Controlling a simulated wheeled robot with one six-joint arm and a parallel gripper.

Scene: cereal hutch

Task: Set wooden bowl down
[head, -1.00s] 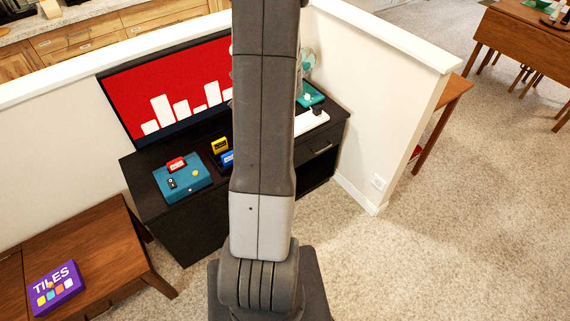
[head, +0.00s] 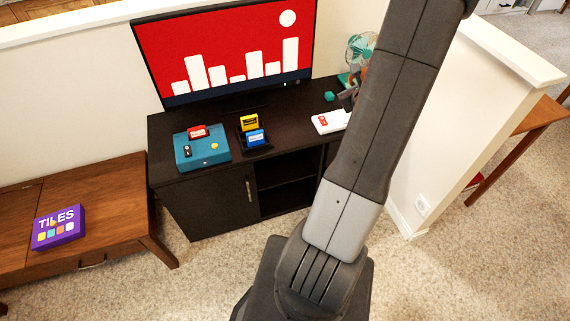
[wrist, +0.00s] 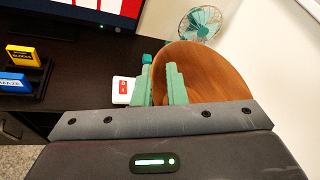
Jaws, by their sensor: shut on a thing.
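In the wrist view the wooden bowl (wrist: 215,72) is tilted, its brown inside facing the camera. My gripper (wrist: 160,84), with green fingers, is shut on the bowl's left rim, one finger on each side of the wall. The bowl's underside is hidden, so I cannot tell whether it touches the black cabinet top (head: 290,108). In the head view my arm covers most of the gripper and the bowl, at the cabinet's right end.
A television (head: 235,60), a blue box (head: 202,150) and a cartridge rack (head: 254,138) occupy the cabinet's left and back. A low white wall (head: 455,130) borders the right.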

